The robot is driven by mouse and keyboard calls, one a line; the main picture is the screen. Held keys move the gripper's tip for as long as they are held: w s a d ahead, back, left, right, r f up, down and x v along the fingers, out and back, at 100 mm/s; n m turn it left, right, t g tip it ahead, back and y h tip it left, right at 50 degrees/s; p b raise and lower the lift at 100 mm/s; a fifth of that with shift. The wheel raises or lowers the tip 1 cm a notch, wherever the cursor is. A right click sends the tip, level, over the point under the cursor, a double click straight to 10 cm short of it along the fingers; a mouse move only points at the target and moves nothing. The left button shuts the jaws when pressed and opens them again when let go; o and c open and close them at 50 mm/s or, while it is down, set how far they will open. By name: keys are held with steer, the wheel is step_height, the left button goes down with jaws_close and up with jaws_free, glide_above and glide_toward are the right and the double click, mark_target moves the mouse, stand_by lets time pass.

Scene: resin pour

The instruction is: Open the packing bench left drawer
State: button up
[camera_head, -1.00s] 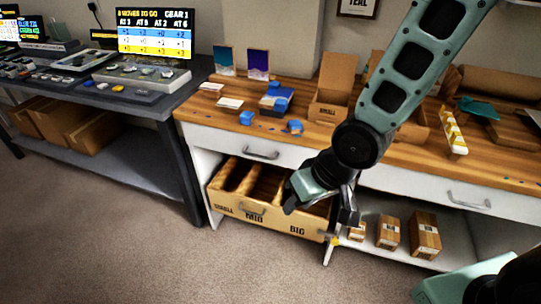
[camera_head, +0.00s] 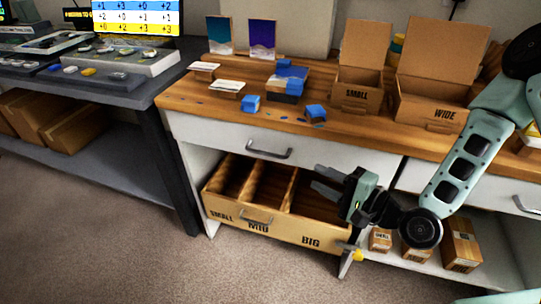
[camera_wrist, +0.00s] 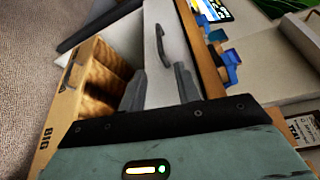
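The packing bench left drawer (camera_head: 225,134) is a white front with a grey bar handle (camera_head: 269,149) under the wooden top. It looks closed. In the wrist view the handle (camera_wrist: 160,44) stands beyond the fingertips, near the top centre. My gripper (camera_head: 322,181) is to the right of and below the handle, in front of the bench, its fingers pointing left. In the wrist view my gripper (camera_wrist: 160,82) has its two fingers apart with nothing between them. It does not touch the handle.
A wooden bin marked SMALL, MID and BIG (camera_head: 275,233) sticks out below the drawer, with its own handle. Blue blocks (camera_head: 250,104), a SMALL box (camera_head: 357,95) and a WIDE box (camera_head: 430,108) stand on the top. A dark table (camera_head: 110,95) stands at left. Floor in front is clear.

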mark_target(273, 156)
steer(key=b+x, duration=0.9)
steer(key=x, duration=0.7)
steer(key=shift+w+a+f+b, duration=0.1)
steer(key=shift+a+f+b, duration=0.15)
steer(key=shift+b, duration=0.1)
jaws_close()
